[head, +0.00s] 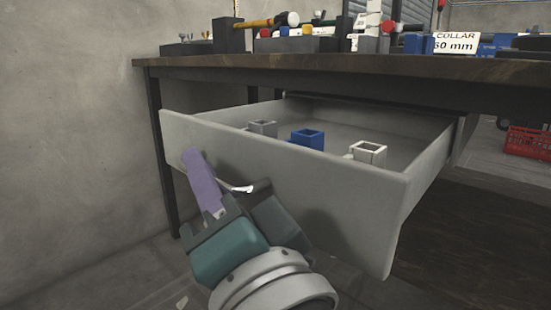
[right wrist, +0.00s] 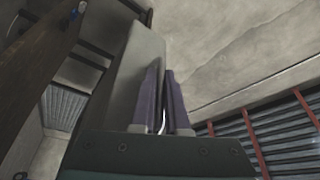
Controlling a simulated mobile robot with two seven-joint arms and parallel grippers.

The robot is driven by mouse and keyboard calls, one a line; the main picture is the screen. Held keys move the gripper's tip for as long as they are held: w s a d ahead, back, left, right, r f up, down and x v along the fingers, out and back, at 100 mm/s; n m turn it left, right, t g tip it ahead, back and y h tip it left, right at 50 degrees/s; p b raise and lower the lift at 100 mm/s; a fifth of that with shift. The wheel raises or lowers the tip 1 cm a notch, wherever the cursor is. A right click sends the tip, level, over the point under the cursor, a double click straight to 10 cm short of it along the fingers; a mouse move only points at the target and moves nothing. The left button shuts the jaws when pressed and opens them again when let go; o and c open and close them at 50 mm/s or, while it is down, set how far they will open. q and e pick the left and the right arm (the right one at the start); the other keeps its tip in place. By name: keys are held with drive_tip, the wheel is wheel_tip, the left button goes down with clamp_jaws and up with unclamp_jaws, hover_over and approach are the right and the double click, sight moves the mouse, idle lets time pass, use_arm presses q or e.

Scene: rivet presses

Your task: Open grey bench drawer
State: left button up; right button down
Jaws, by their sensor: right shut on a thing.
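The grey bench drawer (head: 290,190) stands pulled well out from under the bench, and its inside shows. Its front also shows in the right wrist view (right wrist: 132,75). A thin bright handle (head: 238,188) shows on the drawer front, mostly hidden by my fingers; a sliver of it shows in the right wrist view (right wrist: 162,121). My right gripper (head: 226,182), with purple finger pads, is at the drawer front, shut on the handle. Its fingers also show close together in the right wrist view (right wrist: 162,95). My left gripper is not in view.
Inside the drawer are a grey (head: 263,128), a blue (head: 308,138) and a white square holder (head: 368,153). The wooden bench top (head: 330,68) above carries tools and a collar sign (head: 455,43). A wall (head: 70,130) is at left; a red crate (head: 528,142) is at right.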

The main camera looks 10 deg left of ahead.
idle(0.3)
drive_tip(key=c, duration=1.2)
unclamp_jaws()
drive_tip(key=shift+s+d, duration=0.2)
drive_tip(key=shift+s, duration=0.05)
drive_tip(key=p+v, duration=0.3)
drive_tip(key=v, duration=0.6)
drive_tip(key=shift+s, duration=0.2)
drive_tip(key=shift+p, duration=0.3)
